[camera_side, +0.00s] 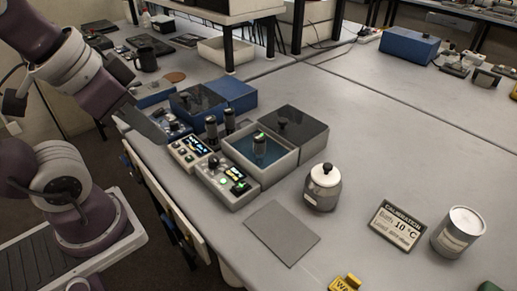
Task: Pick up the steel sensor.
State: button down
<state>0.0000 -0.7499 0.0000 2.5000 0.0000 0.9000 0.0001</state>
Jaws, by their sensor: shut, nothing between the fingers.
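A dark steel-looking cylinder with a green-lit top (260,146) stands upright in an open grey-walled bath (280,168) with blue liquid. Two similar dark cylinders, one on the left (211,131) and one on the right (229,122), stand upright just left of the bath. I cannot tell from their looks which one is the steel sensor. My gripper (158,135) is the dark end of my arm at the left, at the table's left edge. It is shut and empty, apart from all three cylinders. Its fingertips are hard to make out.
Two control boxes, one behind (189,153) and one in front (226,186), stand before the bath. A black-lidded box (293,130) adjoins it.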

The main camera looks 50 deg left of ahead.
jog(key=c, duration=1)
grip_release()
